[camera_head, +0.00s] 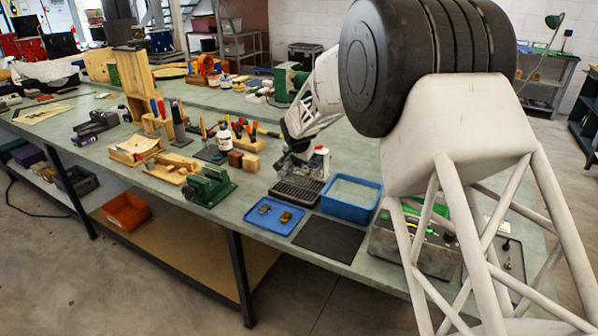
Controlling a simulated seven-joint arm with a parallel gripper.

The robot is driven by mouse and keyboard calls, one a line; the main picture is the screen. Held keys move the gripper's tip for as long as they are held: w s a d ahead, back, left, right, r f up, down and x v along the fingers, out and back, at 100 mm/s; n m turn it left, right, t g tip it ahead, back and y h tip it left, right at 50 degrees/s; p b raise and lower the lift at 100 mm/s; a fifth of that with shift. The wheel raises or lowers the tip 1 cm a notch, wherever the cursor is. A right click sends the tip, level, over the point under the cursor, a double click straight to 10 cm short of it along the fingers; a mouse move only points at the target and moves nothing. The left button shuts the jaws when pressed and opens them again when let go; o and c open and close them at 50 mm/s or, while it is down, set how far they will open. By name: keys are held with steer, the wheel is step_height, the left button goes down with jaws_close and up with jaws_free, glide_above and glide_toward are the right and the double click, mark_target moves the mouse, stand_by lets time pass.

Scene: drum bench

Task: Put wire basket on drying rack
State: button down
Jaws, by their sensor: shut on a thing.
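My gripper (297,150) points down over the bench, with my arm reaching in from the right. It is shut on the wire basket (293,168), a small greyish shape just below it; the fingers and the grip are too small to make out. The drying rack (297,190) is a dark ribbed rack on the bench, directly below and in front of the basket in the picture. I cannot tell whether the basket touches the rack or hangs above it.
A blue tub (351,195) stands right of the rack. A blue tray (270,229) with small parts and a black mat (328,240) lie in front. A white bottle (321,162) stands close right of the basket. A green vise (208,187) is left.

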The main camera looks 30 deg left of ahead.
mark_target(299, 171)
steer(key=shift+f, duration=2)
steer(key=shift+f, duration=0.15)
steer(key=c, duration=1.1)
jaws_free()
steer(key=shift+r, duration=0.2)
steer(key=v, duration=1.2)
steer(key=shift+f, duration=0.1)
steer(key=shift+d, duration=0.1)
